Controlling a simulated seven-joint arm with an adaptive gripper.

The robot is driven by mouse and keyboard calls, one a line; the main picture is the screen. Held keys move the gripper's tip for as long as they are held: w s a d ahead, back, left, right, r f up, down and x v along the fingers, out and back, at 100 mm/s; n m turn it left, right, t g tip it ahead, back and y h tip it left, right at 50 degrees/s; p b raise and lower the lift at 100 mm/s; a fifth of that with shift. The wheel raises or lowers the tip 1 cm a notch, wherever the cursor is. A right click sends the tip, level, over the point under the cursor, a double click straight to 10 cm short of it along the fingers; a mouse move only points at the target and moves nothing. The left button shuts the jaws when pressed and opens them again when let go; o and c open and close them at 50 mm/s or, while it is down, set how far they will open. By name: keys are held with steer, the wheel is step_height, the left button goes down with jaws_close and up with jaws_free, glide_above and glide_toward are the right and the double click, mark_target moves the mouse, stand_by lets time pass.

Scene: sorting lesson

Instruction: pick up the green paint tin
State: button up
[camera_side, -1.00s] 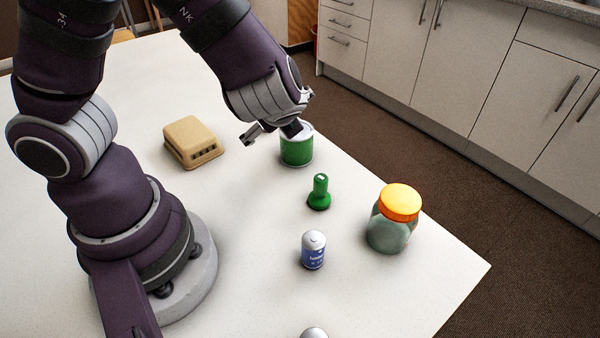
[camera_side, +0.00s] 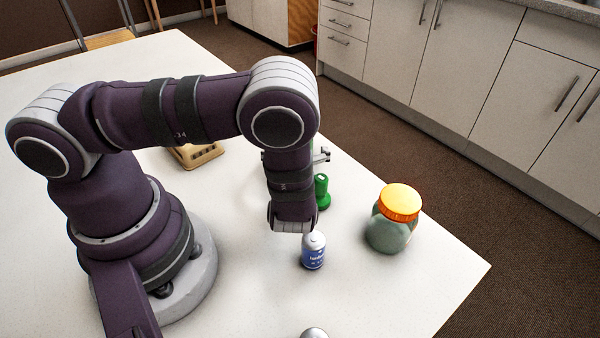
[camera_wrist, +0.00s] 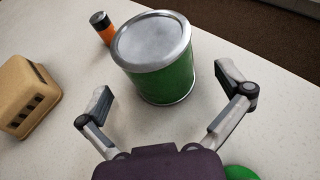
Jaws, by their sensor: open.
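The green paint tin (camera_wrist: 165,82) stands upright with a silver lid in the wrist view, just beyond my fingertips and roughly centred between them. My gripper (camera_wrist: 163,82) is open and empty, one finger to each side of the tin's near face with gaps. In the side view my arm hides nearly all of the tin, leaving only a thin green sliver. Most of my gripper (camera_side: 322,155) is hidden there too; one grey finger shows beside the arm.
A tan box (camera_wrist: 22,95) lies left of the tin, and an orange and black battery (camera_wrist: 103,28) stands behind it. A green torch (camera_side: 321,192), a blue and white canister (camera_side: 313,252) and an orange-lidded jar (camera_side: 392,222) stand nearer the side camera.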

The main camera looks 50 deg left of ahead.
steer(key=x, duration=0.3)
steer(key=shift+a, duration=0.1)
steer(key=c, duration=1.3)
